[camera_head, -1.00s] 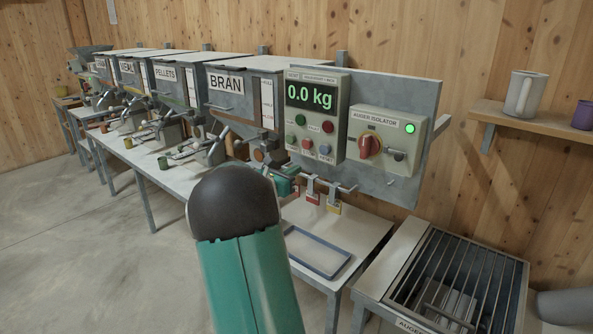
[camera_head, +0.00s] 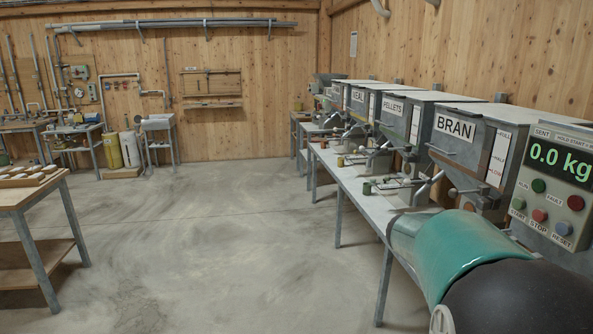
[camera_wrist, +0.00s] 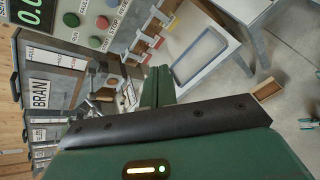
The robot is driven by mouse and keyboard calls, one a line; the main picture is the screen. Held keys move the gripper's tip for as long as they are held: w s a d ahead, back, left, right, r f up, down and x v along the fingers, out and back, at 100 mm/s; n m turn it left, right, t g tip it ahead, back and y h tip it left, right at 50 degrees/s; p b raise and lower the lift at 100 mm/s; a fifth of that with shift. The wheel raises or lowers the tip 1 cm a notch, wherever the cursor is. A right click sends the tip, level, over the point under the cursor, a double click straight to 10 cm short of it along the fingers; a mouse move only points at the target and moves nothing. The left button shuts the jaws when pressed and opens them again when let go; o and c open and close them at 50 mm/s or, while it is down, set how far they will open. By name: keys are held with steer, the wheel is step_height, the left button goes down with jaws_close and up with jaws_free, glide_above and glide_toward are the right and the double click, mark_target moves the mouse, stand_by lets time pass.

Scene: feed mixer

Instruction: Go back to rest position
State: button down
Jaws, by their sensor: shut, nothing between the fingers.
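My gripper (camera_wrist: 158,78) shows in the wrist view as green fingers, shut and empty. The fingers touch nothing that I can see. In the head view only teal and black links of my arm show at the lower right; the gripper itself is out of that picture.
The bran hopper (camera_head: 470,150) and control box (camera_head: 556,190), reading 0.0 kg, stand at the right. More hoppers line the long bench (camera_head: 352,190). A wooden table (camera_head: 38,192) stands at the left. The concrete floor (camera_head: 200,240) between is clear.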

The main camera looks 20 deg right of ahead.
steer(key=s+a+f+m+t+y, duration=0.1)
steer(key=s+a+m+t+y, duration=0.1)
steer(key=a, duration=1.1)
steer(key=s+a+f+m+t+y, duration=0.1)
steer(key=a+y, duration=0.5)
steer(key=a, duration=0.8)
steer(key=s+a+f+m+t+y, duration=0.1)
steer(key=s+a+m+t+y, duration=0.3)
steer(key=a, duration=0.9)
steer(key=shift+s+a+f+m+y, duration=0.3)
steer(key=shift+s+a+m, duration=0.05)
steer(key=shift+s+m, duration=0.5)
steer(key=shift+s+d, duration=0.1)
steer(key=shift+d, duration=0.15)
